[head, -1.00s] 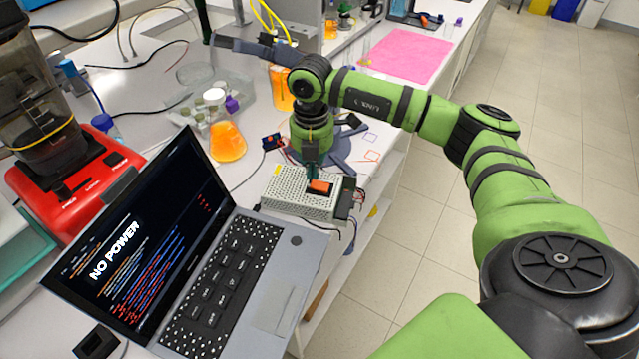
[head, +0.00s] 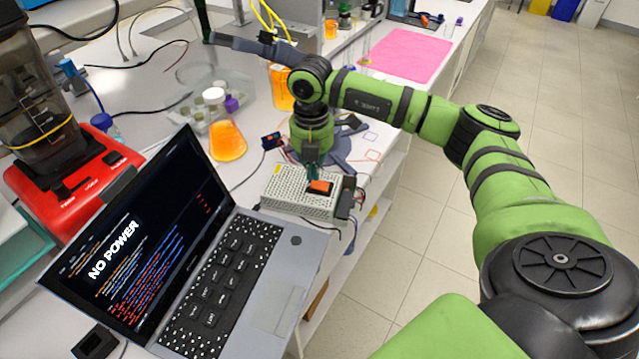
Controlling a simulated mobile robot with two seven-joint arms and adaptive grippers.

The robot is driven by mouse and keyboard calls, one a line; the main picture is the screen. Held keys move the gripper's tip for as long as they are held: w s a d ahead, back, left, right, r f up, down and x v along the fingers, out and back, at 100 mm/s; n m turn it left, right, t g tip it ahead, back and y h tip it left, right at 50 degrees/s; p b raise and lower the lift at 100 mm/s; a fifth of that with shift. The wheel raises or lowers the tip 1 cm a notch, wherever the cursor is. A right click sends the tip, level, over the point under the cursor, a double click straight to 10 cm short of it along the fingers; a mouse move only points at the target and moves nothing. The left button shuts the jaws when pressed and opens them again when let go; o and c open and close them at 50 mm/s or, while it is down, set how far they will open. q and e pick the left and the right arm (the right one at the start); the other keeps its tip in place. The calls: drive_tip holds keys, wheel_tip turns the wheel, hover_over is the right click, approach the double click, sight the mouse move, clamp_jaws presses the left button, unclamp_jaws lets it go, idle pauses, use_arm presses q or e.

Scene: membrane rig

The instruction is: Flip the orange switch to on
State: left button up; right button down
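The orange switch (head: 320,187) sits on top of a white perforated power supply box (head: 290,193) near the bench's right edge. My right gripper (head: 313,172) points down right at the switch's far edge; its tips are small here, and I cannot tell whether they touch the switch or whether they are open or shut. The laptop screen (head: 135,240) beside the box reads "NO POWER". My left gripper is not in view.
A flask of orange liquid (head: 228,140) and a tray of bottles stand left of my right arm. A red machine (head: 75,190) stands at the far left. A pink mat (head: 408,55) lies at the back. Wires run around the box.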

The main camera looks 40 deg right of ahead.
sight(313, 182)
drive_tip(key=shift+f+b, duration=0.7)
drive_tip(key=shift+f, duration=0.3)
idle(0.4)
drive_tip(key=shift+r+p, duration=2.5)
drive_tip(key=shift+r, duration=1.1)
drive_tip(key=shift+f, duration=0.1)
